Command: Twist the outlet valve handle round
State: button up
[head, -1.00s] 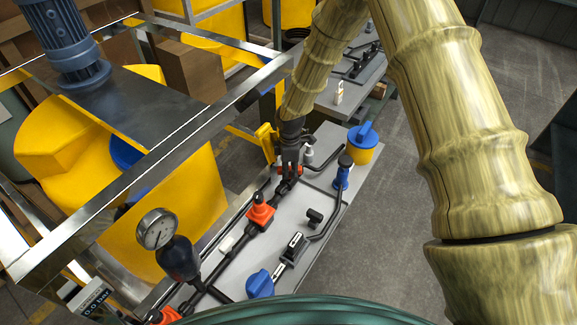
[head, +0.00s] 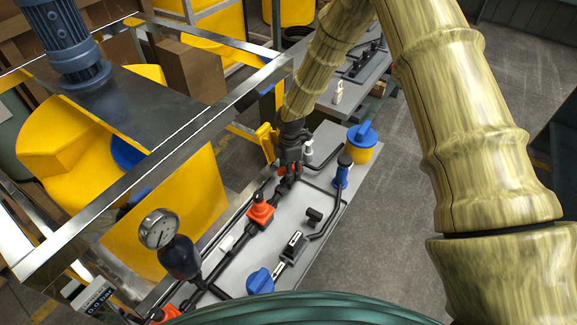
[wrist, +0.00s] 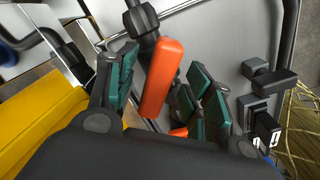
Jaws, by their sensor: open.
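The outlet valve handle is a long orange-red lever (wrist: 163,78) on a dark pipe fitting, seen in the middle of the wrist view. My gripper (wrist: 165,82) is open, with green-padded fingers on either side of the lever. A gap shows on the right side; whether the left pads touch the lever is hard to tell. In the head view my gripper (head: 289,165) is down at the far end of the dark pipe run and hides most of this handle, leaving only a bit of orange-red (head: 281,171) showing.
A blue knob (head: 260,282) and a blue-bodied fitting (head: 342,173) stand on the grey panel. A yellow container with blue lid (head: 362,140) is at the panel's far end.

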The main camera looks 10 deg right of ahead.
jog(key=shift+w+r, duration=0.25)
jog(key=shift+r+p, duration=0.45)
jog(key=shift+r, duration=0.1)
jog(key=shift+s+r+p, duration=0.1)
jog(key=shift+r+p, duration=1.55)
jog(key=shift+r, duration=1.15)
